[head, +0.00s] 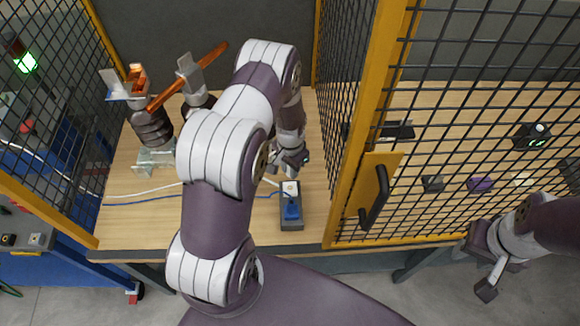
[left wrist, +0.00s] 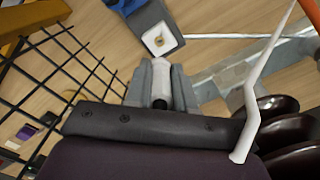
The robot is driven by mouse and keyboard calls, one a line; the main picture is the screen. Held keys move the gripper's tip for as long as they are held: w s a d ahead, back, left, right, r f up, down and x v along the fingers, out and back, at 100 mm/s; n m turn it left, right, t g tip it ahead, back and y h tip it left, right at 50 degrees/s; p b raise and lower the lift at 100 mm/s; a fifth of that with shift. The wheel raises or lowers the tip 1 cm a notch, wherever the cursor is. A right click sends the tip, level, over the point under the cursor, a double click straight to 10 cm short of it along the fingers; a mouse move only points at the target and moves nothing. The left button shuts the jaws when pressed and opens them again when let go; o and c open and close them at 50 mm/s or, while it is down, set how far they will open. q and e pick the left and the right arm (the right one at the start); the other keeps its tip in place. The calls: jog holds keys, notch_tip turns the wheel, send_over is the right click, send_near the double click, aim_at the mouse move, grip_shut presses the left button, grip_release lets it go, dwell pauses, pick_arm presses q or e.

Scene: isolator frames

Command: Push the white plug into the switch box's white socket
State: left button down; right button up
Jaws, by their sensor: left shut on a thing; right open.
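The switch box (head: 292,222) lies on the wooden table, with a blue plug (head: 292,208) at its near end and a white socket (head: 290,187) at its far end. The socket, a white square with a dark centre, also shows in the left wrist view (left wrist: 160,40). My left gripper (head: 296,160) is just beyond the box in the head view, shut on the white plug (left wrist: 161,82). In the left wrist view the plug is between the fingers, apparently short of the socket; exact contact is unclear. My right gripper (head: 487,274) is open and empty, outside the mesh at lower right.
Yellow-framed mesh panels (head: 352,200) stand close to the right of the box, with a black door handle (head: 375,196). A white cable (head: 150,190) and a blue cable (head: 150,200) run left across the table. An orange bar on a stand (head: 190,76) stands at the back left.

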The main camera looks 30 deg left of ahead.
aim_at(290, 183)
pick_arm(q)
jog(key=f+b, duration=0.3)
jog(key=f, duration=0.1)
jog(key=shift+s, duration=0.35)
jog(key=shift+f, duration=0.2)
jog(key=shift+w+f, duration=0.1)
jog(key=shift+w, duration=0.15)
jog(key=shift+s, duration=0.15)
dwell(0.6)
jog(key=shift+f+b, duration=1.35)
jog(key=shift+f, duration=0.1)
